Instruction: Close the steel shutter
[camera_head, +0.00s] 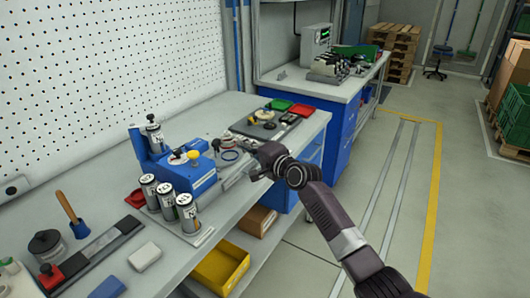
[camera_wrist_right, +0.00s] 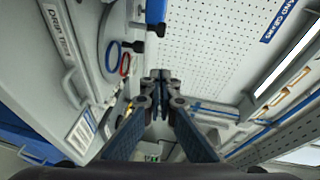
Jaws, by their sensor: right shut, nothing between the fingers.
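No steel shutter can be made out for certain in either view. My right gripper (camera_head: 268,157) is over the front edge of the near workbench (camera_head: 250,190), right of a blue device (camera_head: 185,165). In the right wrist view its fingertips (camera_wrist_right: 160,77) are together with nothing between them. A white perforated panel (camera_wrist_right: 215,50) lies beyond them in that view. My left gripper is in neither view.
Several labelled cylinders (camera_head: 187,212) and a tool with a wooden handle (camera_head: 72,214) stand on the near bench. A yellow bin (camera_head: 220,268) is below it. A second bench (camera_head: 325,85) stands behind.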

